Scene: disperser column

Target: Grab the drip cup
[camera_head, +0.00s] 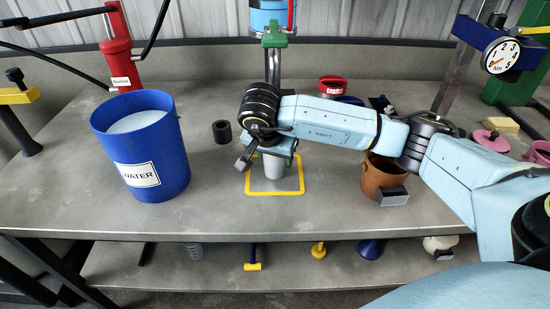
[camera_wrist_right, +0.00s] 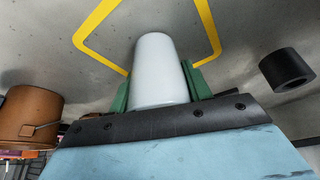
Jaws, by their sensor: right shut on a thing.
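The drip cup (camera_head: 273,169) is a plain pale grey-white cylinder. It stands within the yellow square outline (camera_head: 290,192) on the bench, below the column. My right gripper (camera_head: 271,158) reaches in from the right and is shut on the cup. In the right wrist view the drip cup (camera_wrist_right: 158,62) sits between the two green fingers of the right gripper (camera_wrist_right: 160,92). The cup's upper part is partly hidden by the gripper in the head view. My left gripper is not in view.
A blue water bucket (camera_head: 185,165) stands to the left. A dark ring (camera_head: 222,131) lies between it and the cup. A brown pot (camera_head: 374,177) stands to the right, under my arm. A green-clamped column (camera_head: 273,65) rises behind. A lower shelf holds several small tools.

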